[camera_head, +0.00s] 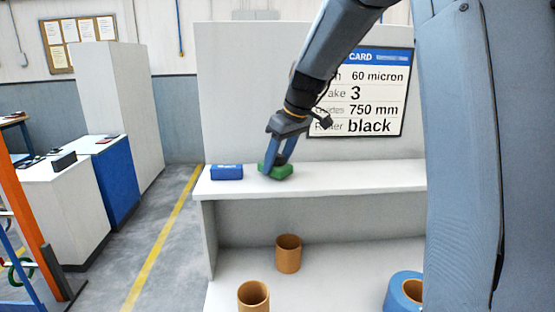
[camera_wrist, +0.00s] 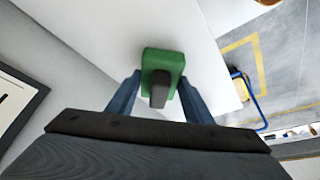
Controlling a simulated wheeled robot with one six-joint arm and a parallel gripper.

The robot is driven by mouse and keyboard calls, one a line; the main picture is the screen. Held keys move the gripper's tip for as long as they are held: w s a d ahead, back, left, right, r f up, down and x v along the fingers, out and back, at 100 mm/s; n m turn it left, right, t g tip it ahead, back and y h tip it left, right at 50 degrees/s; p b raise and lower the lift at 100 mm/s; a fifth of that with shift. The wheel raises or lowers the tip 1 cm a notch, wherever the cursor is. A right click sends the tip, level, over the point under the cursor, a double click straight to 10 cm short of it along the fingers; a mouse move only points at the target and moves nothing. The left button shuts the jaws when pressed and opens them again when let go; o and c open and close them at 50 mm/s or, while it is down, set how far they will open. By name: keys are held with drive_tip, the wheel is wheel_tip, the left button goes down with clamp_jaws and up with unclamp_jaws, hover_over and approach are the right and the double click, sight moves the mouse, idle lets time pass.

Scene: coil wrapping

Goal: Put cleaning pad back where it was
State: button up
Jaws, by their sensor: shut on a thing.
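The cleaning pad seems to be the green block (camera_head: 284,171) with a dark grip on top, on or just above the white shelf (camera_head: 340,178); I cannot tell whether it touches. My gripper (camera_head: 275,167) is shut on it, with the blue fingers on either side. In the wrist view the green pad (camera_wrist: 163,62) lies between the fingertips of my gripper (camera_wrist: 160,84), with its dark grip towards me. The pad's lower side is hidden.
A blue box (camera_head: 227,172) stands on the shelf just left of the pad. The shelf to the right is clear. Two brown cores (camera_head: 288,254) and a blue roll (camera_head: 404,291) stand on the lower surface. A card (camera_head: 372,95) hangs behind.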

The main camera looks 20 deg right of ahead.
drive_tip(key=shift+f, duration=0.4)
drive_tip(key=shift+f, duration=0.1)
drive_tip(key=o, duration=1.1)
drive_tip(key=shift+r, duration=0.25)
drive_tip(key=b+v, duration=0.3)
drive_tip(key=v, duration=0.8)
drive_tip(key=shift+s+r+b, duration=0.25)
drive_tip(key=shift+r+b, duration=0.1)
drive_tip(key=shift+d, duration=0.15)
